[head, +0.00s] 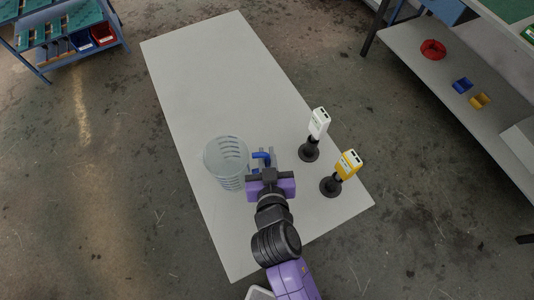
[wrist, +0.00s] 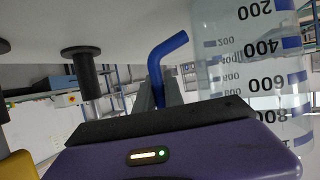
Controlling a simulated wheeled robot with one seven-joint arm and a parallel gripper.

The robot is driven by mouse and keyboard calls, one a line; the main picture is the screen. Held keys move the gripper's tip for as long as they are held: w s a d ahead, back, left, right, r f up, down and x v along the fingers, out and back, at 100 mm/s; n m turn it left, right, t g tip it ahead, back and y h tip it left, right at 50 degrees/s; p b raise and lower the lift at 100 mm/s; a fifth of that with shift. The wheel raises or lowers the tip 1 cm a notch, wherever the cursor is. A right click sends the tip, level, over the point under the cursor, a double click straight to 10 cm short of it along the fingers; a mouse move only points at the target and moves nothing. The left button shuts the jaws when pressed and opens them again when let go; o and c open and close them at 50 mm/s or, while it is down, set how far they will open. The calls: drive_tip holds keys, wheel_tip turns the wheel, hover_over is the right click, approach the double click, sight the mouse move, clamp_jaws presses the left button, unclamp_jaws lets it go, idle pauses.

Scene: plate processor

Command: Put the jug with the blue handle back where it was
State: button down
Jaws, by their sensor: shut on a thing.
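The clear jug (head: 226,160) with dark volume marks is over the light table (head: 195,70), left of my gripper (head: 265,172). Its blue handle (head: 261,155) points toward my gripper. In the wrist view the jug (wrist: 250,70) fills the right side, and the handle (wrist: 168,52) runs down between the fingers of my gripper (wrist: 160,95). My gripper is shut on the blue handle. The jug looks empty. Whether its base touches the table is unclear.
A white device (head: 319,123) and a yellow device (head: 348,164) stand on black round bases just right of my gripper. The table's far part is clear. A grey shelf (head: 440,90) with small red, blue and yellow items is at the right; a blue rack (head: 65,45) is at upper left.

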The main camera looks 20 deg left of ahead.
drive_tip(key=shift+f, duration=0.15)
drive_tip(key=c, duration=1.4)
unclamp_jaws()
drive_tip(key=shift+c, duration=0.2)
drive_tip(key=shift+r, duration=0.25)
drive_tip(key=b+v, duration=0.1)
drive_tip(key=v, duration=1.1)
